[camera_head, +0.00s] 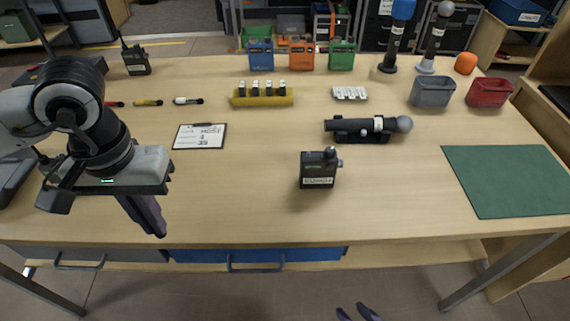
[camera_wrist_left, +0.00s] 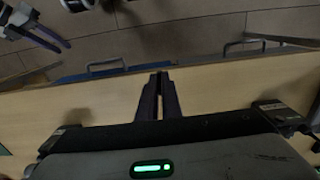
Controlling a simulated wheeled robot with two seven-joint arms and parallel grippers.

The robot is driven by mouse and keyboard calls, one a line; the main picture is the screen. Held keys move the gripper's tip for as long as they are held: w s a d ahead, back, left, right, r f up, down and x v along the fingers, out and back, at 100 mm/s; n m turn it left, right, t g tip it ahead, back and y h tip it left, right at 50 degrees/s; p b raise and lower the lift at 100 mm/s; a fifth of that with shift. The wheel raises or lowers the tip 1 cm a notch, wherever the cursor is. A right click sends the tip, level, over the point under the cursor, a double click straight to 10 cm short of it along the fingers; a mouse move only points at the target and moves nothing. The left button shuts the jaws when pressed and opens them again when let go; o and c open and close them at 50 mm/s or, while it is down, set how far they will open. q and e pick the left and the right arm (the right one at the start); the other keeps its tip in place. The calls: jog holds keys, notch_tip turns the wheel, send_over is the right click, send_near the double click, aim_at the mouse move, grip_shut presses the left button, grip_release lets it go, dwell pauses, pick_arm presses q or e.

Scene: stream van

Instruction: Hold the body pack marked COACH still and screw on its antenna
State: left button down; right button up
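A small black body pack (camera_head: 317,170) stands upright on the table near its front middle. It has a white label too small to read and short stubs at its top and right side. No antenna rises from it, and I cannot make out a loose antenna. My left gripper (camera_head: 150,222) hangs over the table's front left, well left of the pack. Its fingers lie together and empty, as in the left wrist view (camera_wrist_left: 160,92). My right gripper (camera_head: 357,311) shows only its fingertips at the bottom edge, apart and empty, in front of the table.
A black radio with an antenna (camera_head: 136,60) stands at the back left. A clipboard (camera_head: 199,137), a yellow battery rack (camera_head: 262,97) and a microphone on a cradle (camera_head: 365,128) lie around the pack. A green mat (camera_head: 508,180) lies right. The table front beside the pack is clear.

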dwell(0.4)
pick_arm(q)
jog(key=shift+w+d+r, duration=0.1)
jog(key=shift+w+d, duration=0.15)
jog(key=shift+w, duration=0.05)
jog(key=w+d+r, duration=0.3)
jog(key=w+d, duration=0.3)
jog(key=w+d+r, duration=0.3)
jog(key=w+d, duration=0.3)
jog(key=d, duration=0.1)
jog(key=w+d+r+m, duration=0.1)
jog(key=d+r, duration=0.4)
jog(key=d, duration=0.8)
jog(key=shift+w+r, duration=0.2)
jog(key=shift+w, duration=0.45)
jog(key=shift+a+f, duration=0.1)
